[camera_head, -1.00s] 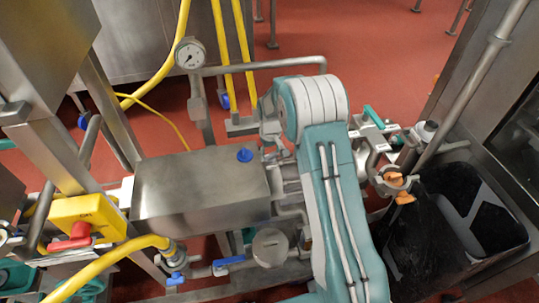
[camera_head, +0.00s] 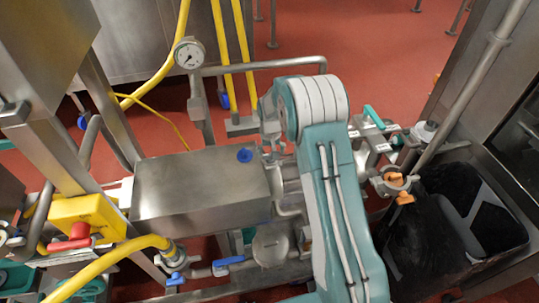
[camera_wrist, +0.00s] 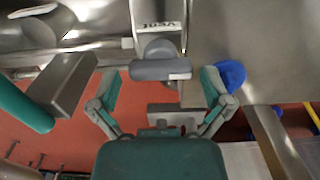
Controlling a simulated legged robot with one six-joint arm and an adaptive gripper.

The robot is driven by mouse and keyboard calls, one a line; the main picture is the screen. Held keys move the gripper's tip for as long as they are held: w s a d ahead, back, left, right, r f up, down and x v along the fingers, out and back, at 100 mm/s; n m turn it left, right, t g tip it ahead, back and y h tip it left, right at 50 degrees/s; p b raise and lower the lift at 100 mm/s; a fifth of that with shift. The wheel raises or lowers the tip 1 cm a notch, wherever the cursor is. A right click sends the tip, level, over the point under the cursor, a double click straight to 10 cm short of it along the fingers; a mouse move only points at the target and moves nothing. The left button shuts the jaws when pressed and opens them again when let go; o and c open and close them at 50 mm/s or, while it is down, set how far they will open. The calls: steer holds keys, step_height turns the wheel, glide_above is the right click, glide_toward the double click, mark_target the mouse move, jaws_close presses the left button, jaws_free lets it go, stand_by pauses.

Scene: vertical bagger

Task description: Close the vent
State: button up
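In the wrist view a plate labelled "vent" (camera_wrist: 157,27) sits at the top centre. Below it is a grey rounded handle with a flat bar (camera_wrist: 160,70), in line with the gap between my fingers. My gripper (camera_wrist: 160,84) is open, one finger on each side of this bar. I see no clear contact, and cannot judge the depth between fingers and bar.
A blue knob (camera_wrist: 230,75) is close to the right finger. A teal handle (camera_wrist: 22,106) and a metal block (camera_wrist: 65,85) lie left. In the head view a steel box (camera_head: 200,190), a gauge (camera_head: 189,54) and an orange clamp part (camera_head: 394,177) surround my arm.

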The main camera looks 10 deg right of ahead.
steer(key=shift+r, duration=0.15)
steer(key=shift+r, duration=2.4)
step_height(320, 180, up, 12)
